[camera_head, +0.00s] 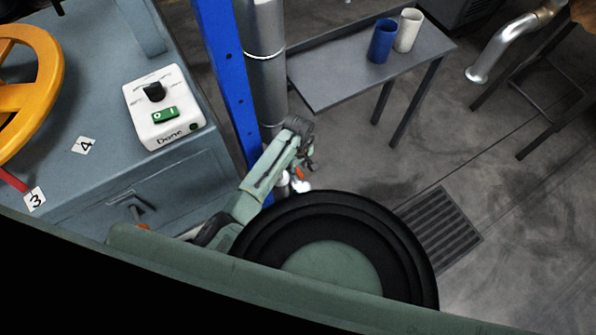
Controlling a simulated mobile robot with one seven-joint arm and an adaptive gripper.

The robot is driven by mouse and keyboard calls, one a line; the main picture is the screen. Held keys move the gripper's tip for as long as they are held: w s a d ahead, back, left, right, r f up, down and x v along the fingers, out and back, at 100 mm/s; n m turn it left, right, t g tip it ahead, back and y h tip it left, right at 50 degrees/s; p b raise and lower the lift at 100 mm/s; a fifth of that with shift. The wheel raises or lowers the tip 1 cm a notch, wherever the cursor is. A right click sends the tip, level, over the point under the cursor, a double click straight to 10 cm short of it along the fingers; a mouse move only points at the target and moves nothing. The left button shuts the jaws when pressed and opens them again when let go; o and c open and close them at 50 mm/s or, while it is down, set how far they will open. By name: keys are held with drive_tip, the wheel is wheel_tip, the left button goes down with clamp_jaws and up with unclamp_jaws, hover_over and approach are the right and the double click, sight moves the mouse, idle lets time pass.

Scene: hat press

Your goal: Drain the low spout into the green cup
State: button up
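No green cup shows in this view. A blue cup (382,41) and a white cup (408,30) stand upright side by side on a grey side table (330,83). A bent metal spout (510,42) comes in at the upper right with its open end pointing down and left. A small shiny metal piece (300,184) shows low by the vertical pipe; I cannot tell whether it is a spout. My gripper (307,163) hangs beside that piece, small and partly hidden by my wrist. I cannot tell whether it is open or what is between its fingers.
A blue post (226,80) and a metal pipe (265,75) stand left of the side table. A bench (90,95) at left carries a yellow wheel (42,57) and a white box (165,127) marked "Done". A floor grate (440,228) lies at right; the floor around it is clear.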

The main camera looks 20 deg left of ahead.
drive_tip(key=shift+f+b, duration=0.4)
drive_tip(key=shift+f, duration=0.4)
drive_tip(key=shift+c, duration=0.6)
clamp_jaws()
